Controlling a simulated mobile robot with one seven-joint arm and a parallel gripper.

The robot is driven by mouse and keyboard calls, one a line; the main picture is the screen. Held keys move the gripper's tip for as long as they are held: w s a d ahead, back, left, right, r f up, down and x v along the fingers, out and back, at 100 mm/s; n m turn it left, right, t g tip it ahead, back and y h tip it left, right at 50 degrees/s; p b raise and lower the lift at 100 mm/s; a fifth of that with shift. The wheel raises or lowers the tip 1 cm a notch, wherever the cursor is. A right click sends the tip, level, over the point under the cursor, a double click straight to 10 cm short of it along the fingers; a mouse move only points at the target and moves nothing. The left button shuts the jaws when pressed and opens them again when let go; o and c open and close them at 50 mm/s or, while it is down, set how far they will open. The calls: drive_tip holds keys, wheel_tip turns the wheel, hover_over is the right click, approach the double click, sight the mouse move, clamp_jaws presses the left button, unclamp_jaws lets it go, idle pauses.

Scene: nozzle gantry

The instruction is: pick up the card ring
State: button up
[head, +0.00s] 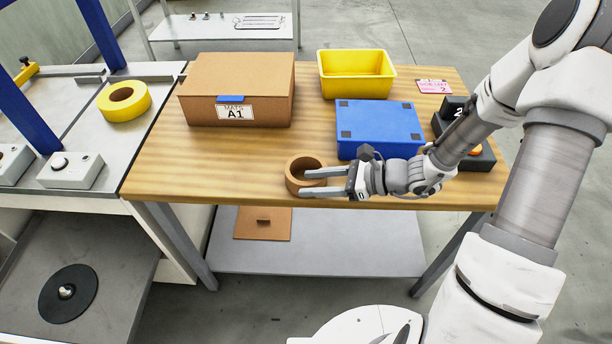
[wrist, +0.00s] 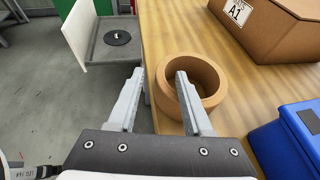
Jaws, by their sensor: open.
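The card ring (head: 292,178) is a brown, open-topped ring standing on the wooden table near its front edge. It also shows in the wrist view (wrist: 218,75), just beyond my fingertips and to the right of centre. My gripper (head: 305,183) is open, with its two grey fingers pointing left at the ring. In the wrist view my gripper (wrist: 160,75) has its right finger overlapping the ring's near-left wall, while the left finger is out past the table edge. I cannot tell whether either finger touches the ring.
A blue box (head: 380,125) stands right behind my wrist. A cardboard box (head: 238,85) marked A1 and a yellow bin (head: 356,75) stand farther back. A black control box (head: 478,152) is at the right. A yellow tape roll (head: 124,102) lies on the left bench. Bare wood lies left of the ring.

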drive_tip(key=shift+x, duration=0.85)
drive_tip(key=shift+c, duration=0.2)
clamp_jaws()
